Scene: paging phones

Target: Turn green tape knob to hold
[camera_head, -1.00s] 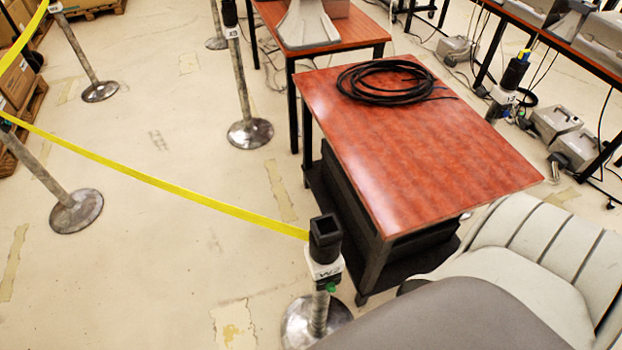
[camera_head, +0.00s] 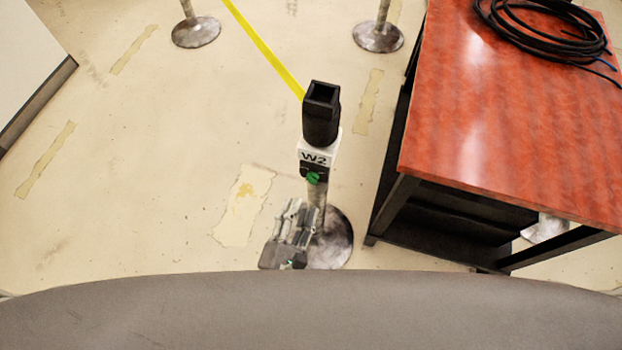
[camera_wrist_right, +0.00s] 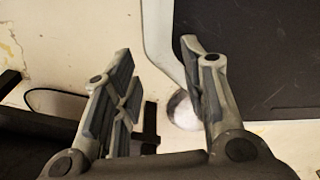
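The green knob (camera_head: 313,178) sits on the front of the post head marked W2 (camera_head: 314,157), just below the white label, in the head view. The post is upright, with a black square top (camera_head: 321,110) and yellow tape (camera_head: 265,50) running from it to the upper left. My left gripper (camera_head: 303,207) is below and slightly left of the knob, its fingers pointing up towards it and apart from it. Its fingers look spread, with nothing between them. My right gripper (camera_wrist_right: 155,75) is open and empty in the right wrist view. The knob's exact setting is too small to read.
A red-topped table (camera_head: 520,130) with a coiled black cable (camera_head: 545,30) stands right of the post. Two more post bases (camera_head: 196,32) are at the back. A pale box-like object (camera_head: 25,60) stands at the left edge. The floor left of the post is open.

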